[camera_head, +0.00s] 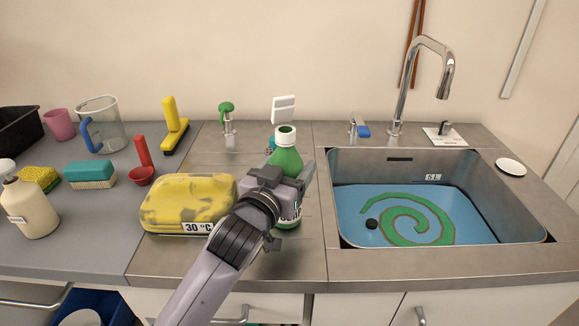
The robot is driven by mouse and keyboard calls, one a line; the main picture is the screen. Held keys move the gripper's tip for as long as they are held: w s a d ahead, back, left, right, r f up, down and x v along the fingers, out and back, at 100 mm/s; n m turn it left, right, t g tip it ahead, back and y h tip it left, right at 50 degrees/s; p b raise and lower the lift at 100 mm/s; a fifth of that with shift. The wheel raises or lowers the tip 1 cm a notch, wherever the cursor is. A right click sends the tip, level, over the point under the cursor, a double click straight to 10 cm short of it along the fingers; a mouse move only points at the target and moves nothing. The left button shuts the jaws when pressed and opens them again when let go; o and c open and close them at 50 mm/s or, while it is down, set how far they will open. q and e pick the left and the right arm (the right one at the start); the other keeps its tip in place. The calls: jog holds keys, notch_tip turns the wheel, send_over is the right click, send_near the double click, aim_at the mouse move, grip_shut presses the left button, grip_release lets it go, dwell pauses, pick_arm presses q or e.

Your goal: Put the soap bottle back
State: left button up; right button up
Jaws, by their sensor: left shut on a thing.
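A green bottle (287,158) with a white collar at its top stands upright on the counter, or just above it, left of the sink; I cannot tell which. My left gripper (291,184) is shut around its body from the front and hides much of it. Part of a white label shows below the gripper. A cream pump bottle (32,211) stands at the far left of the counter, apart from the gripper. My right gripper is not in view.
A yellow-grey block (186,199) marked 30 °C lies left of the green bottle. The sink (399,255), with blue water and a green spiral, is to the right. A red-handled tool (142,160), sponges (90,174) and a jug (107,128) stand left. A green-knobbed tap (228,117) is behind.

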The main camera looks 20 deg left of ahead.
pick_arm(q)
jog(key=o, duration=1.4)
jog(key=shift+f, duration=0.1)
jog(key=shift+r, duration=0.2)
jog(key=s, duration=0.4)
jog(key=s+a, duration=0.1)
jog(key=s, duration=0.3)
jog(key=s+b, duration=0.1)
jog(key=s, duration=0.3)
jog(key=shift+a, duration=0.2)
